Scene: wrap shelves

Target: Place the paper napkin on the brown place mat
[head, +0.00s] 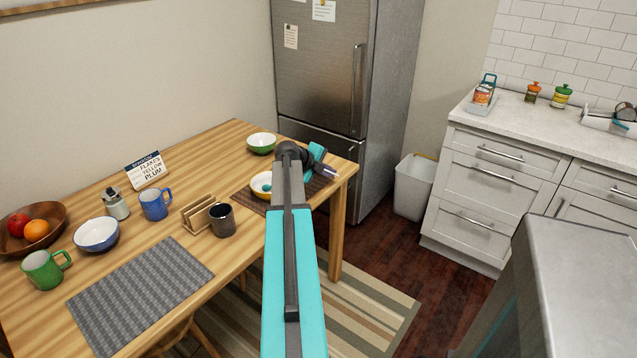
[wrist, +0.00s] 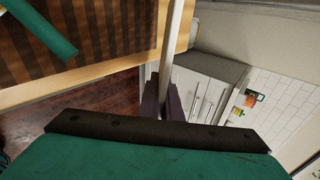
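The brown place mat (head: 252,197) lies at the far right end of the wooden table; my arm hides part of it. It shows as a striped brown area in the wrist view (wrist: 105,42). My gripper (head: 325,170) is above the table's right end, beside the mat. In the wrist view its dark fingers (wrist: 164,100) are close together on a thin pale strip, which looks like the paper napkin (wrist: 175,40) seen edge-on. A green strip (wrist: 38,28) lies across the mat in the wrist view.
A wooden holder (head: 200,213), a dark cup (head: 222,219) and a blue mug (head: 156,204) stand further left. A grey mat (head: 140,292) lies at the front.

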